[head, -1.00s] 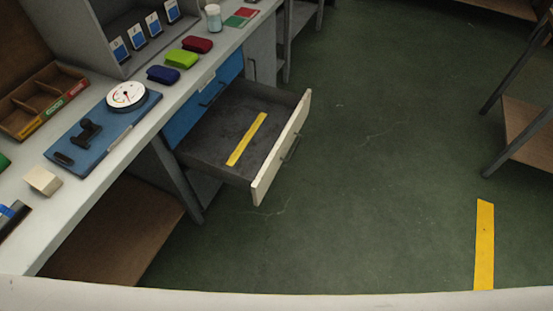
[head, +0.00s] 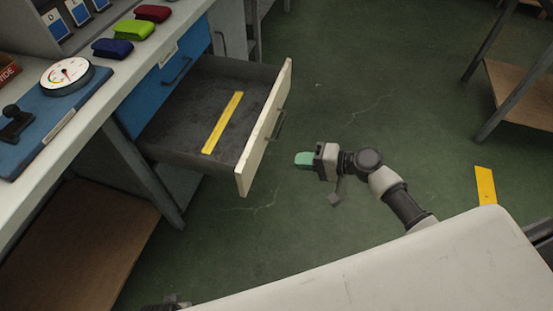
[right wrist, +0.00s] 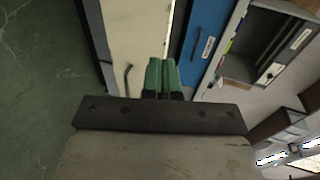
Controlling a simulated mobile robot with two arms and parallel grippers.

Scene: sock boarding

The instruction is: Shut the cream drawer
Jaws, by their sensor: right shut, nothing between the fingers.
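The cream drawer's front (head: 266,130) stands well out from the bench in the head view, so the drawer is open. Its dark handle (head: 279,125) faces right. A yellow strip (head: 222,122) lies inside on the grey drawer floor. My right gripper (head: 298,160), with green fingers, is shut and empty. It is to the right of the drawer front, pointing towards it, with a gap in the head view. In the right wrist view the shut fingers (right wrist: 162,70) overlap the cream front (right wrist: 140,35), beside its handle (right wrist: 128,76). My left gripper's fingers do not show.
The blue drawer (head: 170,80) beside it is shut. The bench top (head: 80,125) carries a gauge (head: 67,75) and coloured cases, including a green one (head: 119,30). A table (head: 520,90) stands at the far right.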

